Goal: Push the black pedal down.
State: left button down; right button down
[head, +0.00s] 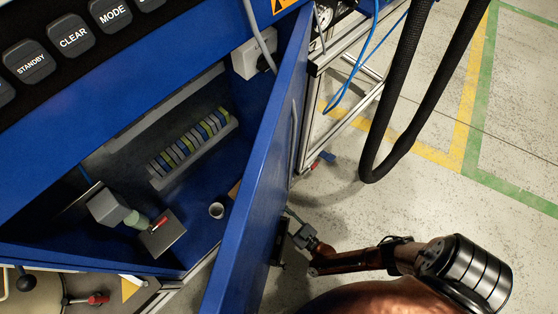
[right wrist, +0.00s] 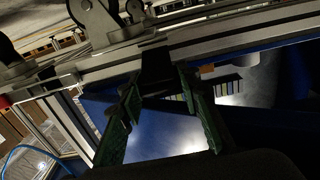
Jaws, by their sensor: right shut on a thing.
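I cannot make out a black pedal in either view. My right gripper (head: 297,232) is at the outer face of the open blue cabinet door (head: 262,170), near its lower end. In the right wrist view, its green-padded fingers (right wrist: 158,105) stand on either side of a black part (right wrist: 157,68), and it is shut on it. This part looks like a door handle, but it is dark and partly hidden. My left gripper is not in view.
The open cabinet (head: 125,200) holds a row of terminal blocks (head: 190,143) and a red-handled switch (head: 160,223). A black hose (head: 395,125) hangs at the upper right beside an aluminium frame (head: 318,95). The concrete floor (head: 420,210) to the right is largely clear.

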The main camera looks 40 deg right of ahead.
jog(key=shift+w+d+f+t, duration=0.25)
jog(key=shift+d+t, duration=0.15)
jog(key=shift+d, duration=0.1)
jog(key=shift+s+a+f, duration=0.1)
jog(key=shift+s, duration=0.25)
jog(key=shift+s+a, duration=0.1)
jog(key=shift+s, duration=0.05)
jog(key=c, duration=1.6)
grip_release()
jog(key=shift+o, duration=1)
jog(key=shift+a, duration=0.2)
jog(key=s, duration=0.7)
jog(key=shift+s+f, duration=0.25)
jog(key=shift+f, duration=0.2)
jog(key=shift+d, duration=0.1)
